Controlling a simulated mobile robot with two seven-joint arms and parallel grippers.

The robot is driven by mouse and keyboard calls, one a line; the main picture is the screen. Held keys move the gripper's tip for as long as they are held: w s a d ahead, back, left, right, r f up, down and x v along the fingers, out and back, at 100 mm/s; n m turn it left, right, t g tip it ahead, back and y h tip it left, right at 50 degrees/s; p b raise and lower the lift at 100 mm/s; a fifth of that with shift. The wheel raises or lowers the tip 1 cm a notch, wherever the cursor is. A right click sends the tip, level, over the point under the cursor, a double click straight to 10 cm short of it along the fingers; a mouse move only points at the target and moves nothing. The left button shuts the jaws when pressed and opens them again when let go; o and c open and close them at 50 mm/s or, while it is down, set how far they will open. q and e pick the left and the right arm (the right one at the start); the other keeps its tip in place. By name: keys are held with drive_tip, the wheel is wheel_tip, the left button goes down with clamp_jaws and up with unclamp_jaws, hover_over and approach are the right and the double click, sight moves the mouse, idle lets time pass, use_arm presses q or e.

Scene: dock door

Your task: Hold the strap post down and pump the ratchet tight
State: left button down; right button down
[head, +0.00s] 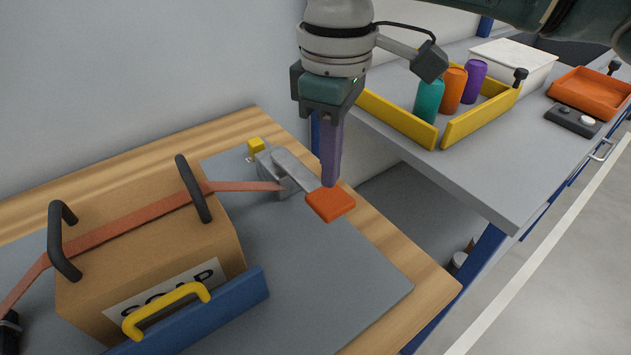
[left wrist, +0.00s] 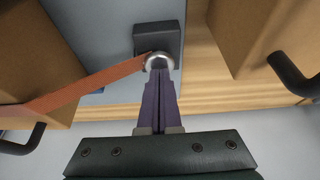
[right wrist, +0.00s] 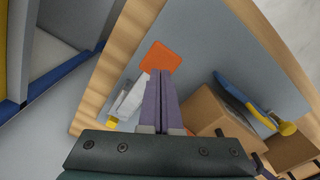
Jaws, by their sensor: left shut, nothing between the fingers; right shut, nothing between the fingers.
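The grey ratchet (head: 288,172) sits on the grey mat, with an orange pad (head: 331,203) at its handle end. A reddish strap (head: 130,218) runs from it over the cardboard box to the left. My right gripper (head: 331,184) is shut and empty, its purple fingers pointing down at the pad; contact is unclear. The right wrist view shows the pad (right wrist: 160,57) just beyond the fingertips. In the left wrist view, the strap post shows as a dark block (left wrist: 168,42) with a silver ring (left wrist: 158,60). My left gripper (left wrist: 158,72) is shut and empty, its tips at the ring.
The box (head: 150,250) has black handles and stands behind a blue bar (head: 215,312) with a yellow handle. A grey bench (head: 480,180) at the right holds a yellow-walled tray (head: 400,118) with cans, an orange tray (head: 590,92) and a control box (head: 573,119).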

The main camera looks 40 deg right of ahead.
sight(329, 197)
use_arm(q)
drive_tip(key=shift+s, duration=0.1)
use_arm(e)
drive_tip(key=shift+f, duration=0.3)
use_arm(q)
drive_tip(key=shift+f, duration=0.1)
use_arm(e)
drive_tip(key=shift+f, duration=2.5)
drive_tip(key=shift+r, duration=3.15)
wheel_tip(329, 197, up, 7)
